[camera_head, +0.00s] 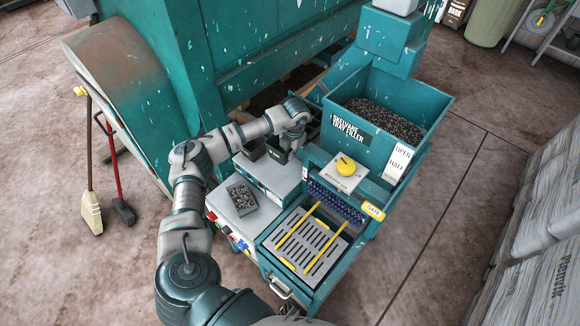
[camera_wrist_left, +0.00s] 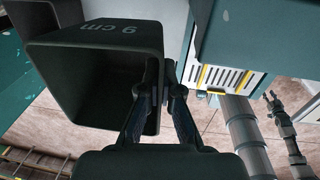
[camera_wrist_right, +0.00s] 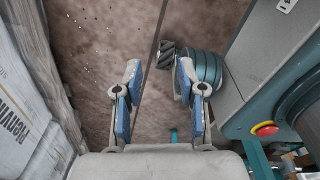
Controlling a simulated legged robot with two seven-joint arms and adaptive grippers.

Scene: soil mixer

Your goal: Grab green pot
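A dark green-black square pot (camera_wrist_left: 90,75) marked "9 cm" fills the left of the left wrist view, its opening towards me. My left gripper (camera_wrist_left: 163,82) is shut on its right wall, one finger inside the opening and one outside. In the head view my left gripper (camera_head: 291,138) is at the machine's middle, with the dark pot (camera_head: 277,153) under it, partly hidden. My right gripper (camera_wrist_right: 157,85) is open and empty above the floor; the head view does not show it.
The teal tray filler (camera_head: 345,133) holds dark soil in its hopper. A slotted tray (camera_head: 302,248) with yellow bars and a yellow knob (camera_head: 345,166) are at the front. Wrapped stacks (camera_head: 545,235) stand at the right.

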